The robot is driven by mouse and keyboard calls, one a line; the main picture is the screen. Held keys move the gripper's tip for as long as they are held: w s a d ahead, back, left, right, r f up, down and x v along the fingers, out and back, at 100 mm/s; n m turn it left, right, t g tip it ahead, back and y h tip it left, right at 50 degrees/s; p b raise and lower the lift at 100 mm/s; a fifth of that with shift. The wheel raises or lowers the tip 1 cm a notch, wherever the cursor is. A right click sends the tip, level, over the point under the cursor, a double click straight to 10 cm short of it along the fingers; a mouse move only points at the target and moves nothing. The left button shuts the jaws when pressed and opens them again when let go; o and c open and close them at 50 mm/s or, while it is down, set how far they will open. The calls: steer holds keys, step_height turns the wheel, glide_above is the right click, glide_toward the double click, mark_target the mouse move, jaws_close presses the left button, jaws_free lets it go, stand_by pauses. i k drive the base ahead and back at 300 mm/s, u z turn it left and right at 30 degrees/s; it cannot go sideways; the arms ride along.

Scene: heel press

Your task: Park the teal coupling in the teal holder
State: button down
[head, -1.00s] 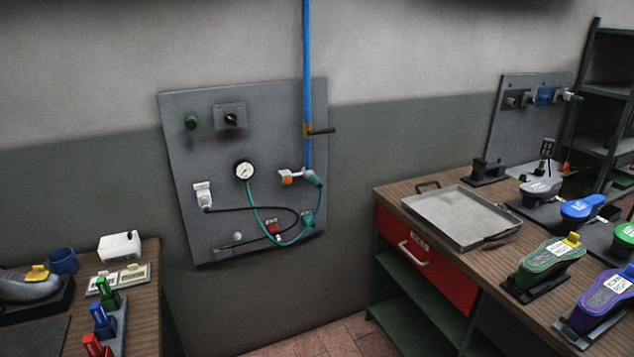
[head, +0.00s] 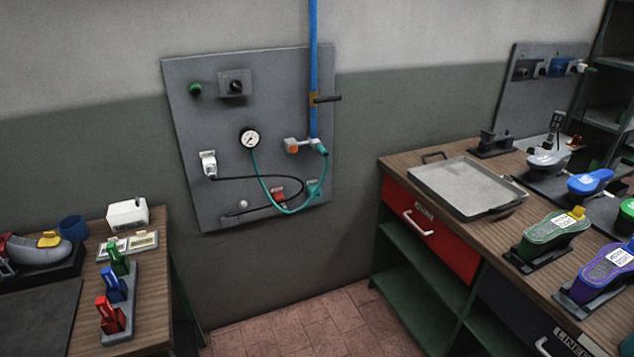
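The teal coupling (head: 323,151) is at the right end of the teal hose (head: 263,184), against the outlet fitting under the blue pipe on the grey wall panel. It appears to be on that fitting, but it is too small to see the joint. The teal holder (head: 313,188) is lower on the panel, just below the coupling and apart from it, with the hose passing close by. No coupling can be made out in the holder. My gripper is not in view.
The panel (head: 190,129) also bears a gauge (head: 249,138), a red holder (head: 279,195), a black hose (head: 272,178) and a valve lever (head: 327,98). Benches stand left (head: 151,275) and right (head: 395,165). The tiled floor (head: 310,322) between them is clear.

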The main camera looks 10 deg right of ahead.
mark_target(320, 149)
steer(key=u, duration=0.35)
steer(key=i, duration=0.8)
steer(key=u, duration=4.75)
steer(key=i, duration=0.1)
steer(key=z, duration=3.35)
